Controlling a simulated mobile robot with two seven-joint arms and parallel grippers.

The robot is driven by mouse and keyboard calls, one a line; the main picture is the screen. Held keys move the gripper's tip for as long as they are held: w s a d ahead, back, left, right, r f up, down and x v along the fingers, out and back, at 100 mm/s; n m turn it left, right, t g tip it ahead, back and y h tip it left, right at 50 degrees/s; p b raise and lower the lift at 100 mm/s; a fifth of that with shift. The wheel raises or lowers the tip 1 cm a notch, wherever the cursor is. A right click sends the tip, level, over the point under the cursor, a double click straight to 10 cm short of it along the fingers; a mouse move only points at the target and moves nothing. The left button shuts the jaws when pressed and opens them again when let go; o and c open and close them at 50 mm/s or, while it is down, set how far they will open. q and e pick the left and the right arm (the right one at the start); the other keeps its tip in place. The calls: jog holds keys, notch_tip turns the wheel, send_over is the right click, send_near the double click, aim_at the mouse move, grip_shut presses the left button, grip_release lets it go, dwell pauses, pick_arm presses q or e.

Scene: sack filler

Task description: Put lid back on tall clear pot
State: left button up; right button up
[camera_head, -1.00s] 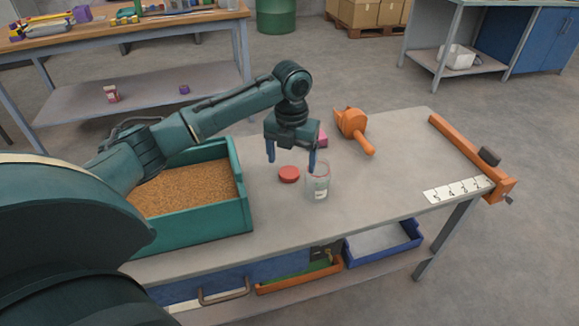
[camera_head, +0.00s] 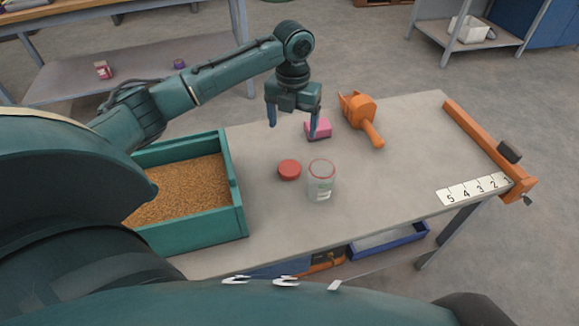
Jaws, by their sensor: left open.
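The tall clear pot (camera_head: 321,186) stands upright and open on the grey table, with a label on its side and a reddish rim. A round red lid (camera_head: 289,169) lies flat on the table just left of the pot, apart from it. My left gripper (camera_head: 292,130) is open and empty, pointing down above the table, behind the lid and pot in the picture. Its right finger overlaps a pink block (camera_head: 318,128) in the view; I cannot tell whether they touch. My right gripper is not in view.
A teal box of grain (camera_head: 240,208) stands left on the table (camera_head: 400,170). An orange scoop (camera_head: 361,117) lies behind the pot to the right. An orange bar clamp (camera_head: 488,150) and a numbered strip (camera_head: 472,190) are at the right edge. The table's middle right is clear.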

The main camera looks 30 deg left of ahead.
pick_arm(q)
send_over(289, 168)
jog(key=w, duration=0.2)
jog(key=f, duration=0.7)
jog(key=shift+s+a+f, duration=0.1)
jog(key=shift+s+f, duration=0.1)
jog(key=shift+f, duration=0.15)
jog(key=f, duration=0.1)
jog(key=s+f, duration=0.1)
jog(key=f, duration=0.2)
jog(key=shift+s+f, duration=0.1)
jog(key=shift+s, duration=0.2)
jog(key=shift+f, duration=0.55)
jog(key=c, duration=1.1)
notch_tip(289, 168, up, 10)
jog(key=shift+r, duration=0.1)
